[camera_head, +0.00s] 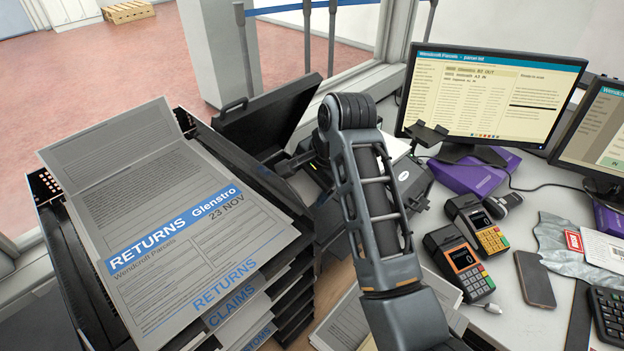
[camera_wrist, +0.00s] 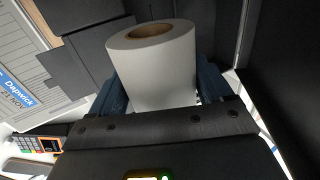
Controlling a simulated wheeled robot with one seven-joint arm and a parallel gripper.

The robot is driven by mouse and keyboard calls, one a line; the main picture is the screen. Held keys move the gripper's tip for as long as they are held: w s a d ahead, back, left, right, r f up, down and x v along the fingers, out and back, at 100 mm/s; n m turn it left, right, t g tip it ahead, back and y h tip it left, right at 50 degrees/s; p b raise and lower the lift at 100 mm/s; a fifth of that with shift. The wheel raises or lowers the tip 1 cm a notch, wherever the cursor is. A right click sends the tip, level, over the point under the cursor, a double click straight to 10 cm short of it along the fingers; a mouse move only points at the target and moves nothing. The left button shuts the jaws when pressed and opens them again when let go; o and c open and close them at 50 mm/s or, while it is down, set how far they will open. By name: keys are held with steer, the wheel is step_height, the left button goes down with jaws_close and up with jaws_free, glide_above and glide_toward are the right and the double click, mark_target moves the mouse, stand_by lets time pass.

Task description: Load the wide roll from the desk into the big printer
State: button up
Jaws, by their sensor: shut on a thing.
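The wide roll (camera_wrist: 152,80) is white with a brown core. In the wrist view it sits between the two blue fingers of my gripper (camera_wrist: 157,88), which is shut on it. The roll's core end faces up in that picture. In the head view my arm hides the roll and most of the gripper. A black printer with its lid (camera_head: 268,118) raised stands behind the paper trays, left of my arm; I take it as the big printer. Its inside is mostly hidden by the trays and my arm. I cannot tell whether the roll touches the printer.
A tall stack of paper trays (camera_head: 75,262) with a "RETURNS" sheet (camera_head: 190,215) stands at the left front. A smaller dark device (camera_head: 410,182) sits right of my arm. Card terminals (camera_head: 462,262), a phone (camera_head: 534,279) and a monitor (camera_head: 490,95) occupy the desk's right.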

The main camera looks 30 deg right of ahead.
steer(key=w+f, duration=0.2)
steer(key=w+a+f+b, duration=0.1)
steer(key=w+f, duration=0.1)
steer(key=f, duration=0.1)
steer(key=w+a+f+b, duration=0.1)
steer(key=w+f, duration=0.1)
steer(key=f, duration=0.1)
steer(key=shift+b+x, duration=0.85)
steer(key=shift+x, duration=0.4)
steer(key=shift+s+d, duration=0.1)
steer(key=o, duration=1.2)
steer(key=shift+f, duration=0.1)
steer(key=shift+c, duration=0.2)
steer(key=v, duration=0.7)
steer(key=shift+s+r, duration=0.1)
steer(key=shift+r, duration=0.45)
steer(key=shift+r, duration=0.1)
